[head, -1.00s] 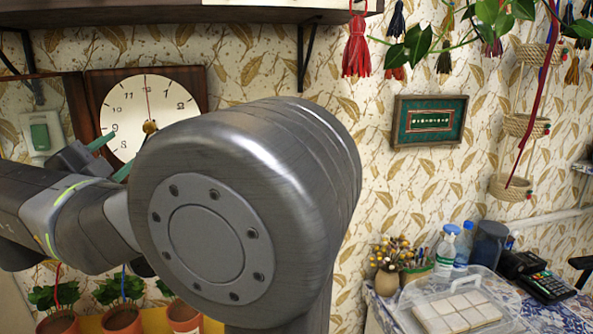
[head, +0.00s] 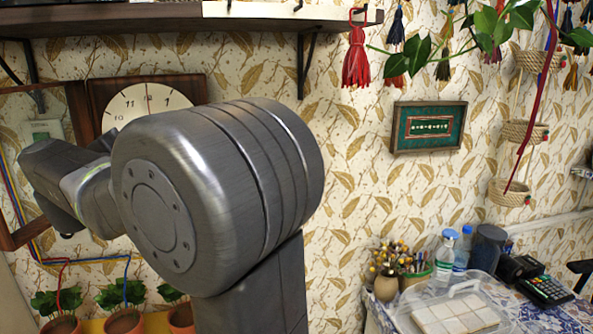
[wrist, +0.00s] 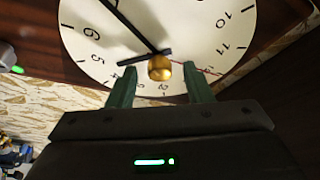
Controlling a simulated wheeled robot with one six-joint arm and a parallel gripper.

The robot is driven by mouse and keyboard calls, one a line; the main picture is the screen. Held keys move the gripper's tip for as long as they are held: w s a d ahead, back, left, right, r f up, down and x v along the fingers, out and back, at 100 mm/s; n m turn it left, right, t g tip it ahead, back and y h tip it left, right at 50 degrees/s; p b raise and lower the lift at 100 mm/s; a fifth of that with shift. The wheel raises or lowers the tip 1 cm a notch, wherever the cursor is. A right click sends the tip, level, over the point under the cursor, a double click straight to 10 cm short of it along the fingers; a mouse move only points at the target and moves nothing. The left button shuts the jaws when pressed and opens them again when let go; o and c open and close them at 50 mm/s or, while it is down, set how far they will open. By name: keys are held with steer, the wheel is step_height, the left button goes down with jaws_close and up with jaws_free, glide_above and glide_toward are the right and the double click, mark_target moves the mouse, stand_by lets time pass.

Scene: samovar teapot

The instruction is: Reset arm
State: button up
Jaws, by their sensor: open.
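My gripper (wrist: 160,68) shows in the wrist view with its two green fingers spread apart and nothing held between them. Behind the fingers is the white face of a wall clock (wrist: 190,30) with black hands and a gold centre knob. The knob appears between the fingertips, but I cannot tell the distance to it. In the head view my arm crosses the left half and hides the gripper's fingers. The clock (head: 150,97) shows there only in part, above and behind my arm.
A shelf (head: 150,20) runs along the top left. Potted plants (head: 123,321) stand at the bottom left. At the right, a table holds bottles (head: 445,250), a clear-lidded box (head: 455,310), a vase of dried flowers (head: 386,285) and a card terminal (head: 545,290). A green picture (head: 428,127) hangs on the wall.

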steer(key=shift+s+d+f+n+t+y+p, duration=0.4)
steer(key=shift+n+y, duration=0.85)
steer(key=shift+n, duration=1.5)
steer(key=shift+s+d+f+n+t+y+p, duration=0.2)
steer(key=shift+s+n+y, duration=0.35)
steer(key=shift+n+y, duration=1.45)
steer(key=shift+s+d+f+n+t+y+p, duration=0.3)
steer(key=shift+s+n+t+y, duration=0.2)
steer(key=shift+n, duration=2.95)
steer(key=shift+w+f, duration=0.1)
